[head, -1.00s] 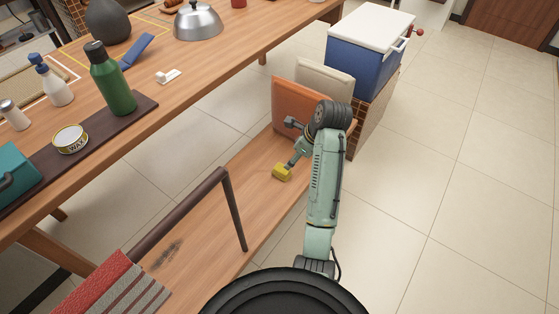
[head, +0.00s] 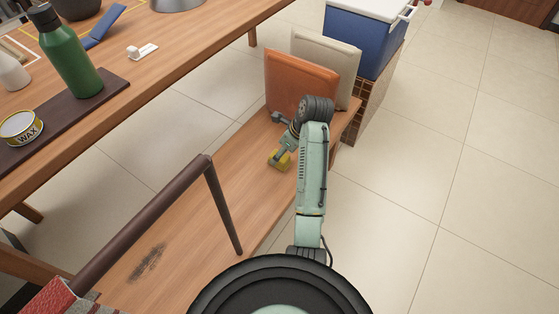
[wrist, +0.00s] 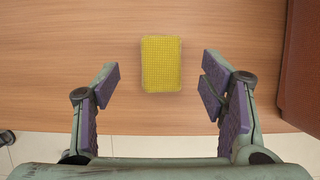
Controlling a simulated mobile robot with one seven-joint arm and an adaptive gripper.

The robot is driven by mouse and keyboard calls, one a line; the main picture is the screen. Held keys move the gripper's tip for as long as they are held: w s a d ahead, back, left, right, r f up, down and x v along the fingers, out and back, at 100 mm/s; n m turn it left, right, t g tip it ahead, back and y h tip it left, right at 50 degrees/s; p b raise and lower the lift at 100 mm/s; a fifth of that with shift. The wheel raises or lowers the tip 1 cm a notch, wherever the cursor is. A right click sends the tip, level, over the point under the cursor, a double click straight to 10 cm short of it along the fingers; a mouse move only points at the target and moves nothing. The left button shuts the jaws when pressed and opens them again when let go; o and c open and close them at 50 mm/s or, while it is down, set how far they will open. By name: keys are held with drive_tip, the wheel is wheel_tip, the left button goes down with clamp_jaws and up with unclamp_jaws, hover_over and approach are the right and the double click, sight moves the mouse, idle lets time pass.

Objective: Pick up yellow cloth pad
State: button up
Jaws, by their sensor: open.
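The yellow cloth pad (head: 279,160) lies on the wooden bench (head: 205,195), in front of the orange cushion. In the wrist view the pad (wrist: 161,64) is a small textured yellow rectangle lying flat on the wood, between and slightly beyond my fingertips. My gripper (wrist: 160,83) is open, with purple finger pads on both sides and nothing between them. In the head view my gripper (head: 282,152) is small, close to the pad and partly hidden by my arm. I cannot tell its exact height above the bench.
An orange cushion (head: 300,85) and a cream cushion (head: 345,62) stand at the bench's far end; the orange one's edge shows at right in the wrist view. A dark armrest (head: 150,220) rises nearer. A blue cooler (head: 362,42) stands behind. The table (head: 175,75) runs along the left.

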drive_tip(key=x, duration=0.4)
drive_tip(key=shift+d+f, duration=0.15)
drive_tip(key=shift+f, duration=0.1)
drive_tip(key=shift+c, duration=0.2)
drive_tip(key=c, duration=1.1)
